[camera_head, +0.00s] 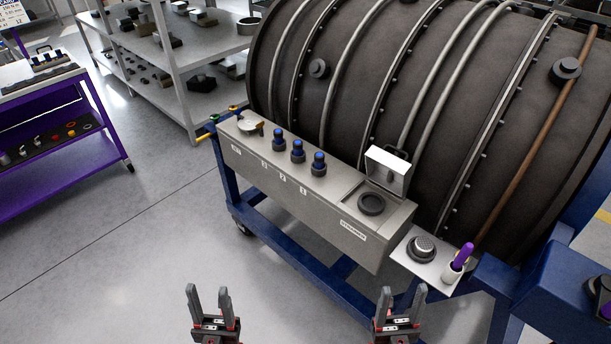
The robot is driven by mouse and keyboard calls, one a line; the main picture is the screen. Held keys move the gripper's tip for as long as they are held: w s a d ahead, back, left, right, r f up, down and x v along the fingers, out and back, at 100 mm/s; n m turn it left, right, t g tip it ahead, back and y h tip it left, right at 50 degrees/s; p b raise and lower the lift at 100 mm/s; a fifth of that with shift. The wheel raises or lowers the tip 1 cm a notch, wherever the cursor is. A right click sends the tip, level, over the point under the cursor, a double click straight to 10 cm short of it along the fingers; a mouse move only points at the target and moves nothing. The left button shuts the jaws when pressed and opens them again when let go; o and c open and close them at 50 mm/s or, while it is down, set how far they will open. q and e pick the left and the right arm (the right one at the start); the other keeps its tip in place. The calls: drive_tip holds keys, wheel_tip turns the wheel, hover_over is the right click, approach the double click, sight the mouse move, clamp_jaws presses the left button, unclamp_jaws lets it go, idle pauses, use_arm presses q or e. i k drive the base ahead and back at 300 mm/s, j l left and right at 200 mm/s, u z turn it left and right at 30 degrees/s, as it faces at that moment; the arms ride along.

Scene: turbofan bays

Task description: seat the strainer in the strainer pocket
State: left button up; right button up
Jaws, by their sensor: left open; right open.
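The strainer (424,244), a dark ring with a pale mesh dome, sits on a small light tray (408,262) at the right end of the grey bench unit. The strainer pocket (371,204) is a dark round opening in the unit's top, left of the strainer. Its square metal lid (388,170) stands raised behind it. My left gripper (208,297) is open and empty, low in the picture over the floor. My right gripper (400,300) is open and empty, below and in front of the tray, apart from the strainer.
A white cup (452,270) with a purple-handled tool (463,256) stands right of the strainer. Several blue-capped fittings (298,151) stand along the grey unit (300,205). The large dark engine casing (400,90) rises behind. A blue frame (290,262) supports the unit. Floor at left is clear.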

sight(364, 220)
drive_tip(key=i+j, duration=0.5)
drive_tip(key=j, duration=0.15)
drive_tip(key=i+j+z, duration=0.15)
drive_tip(key=z, duration=0.25)
drive_tip(key=i+j+z, duration=0.1)
drive_tip(key=j+z, duration=0.35)
drive_tip(key=i+j+z, duration=0.1)
drive_tip(key=j+z, duration=0.15)
drive_tip(key=z, duration=0.4)
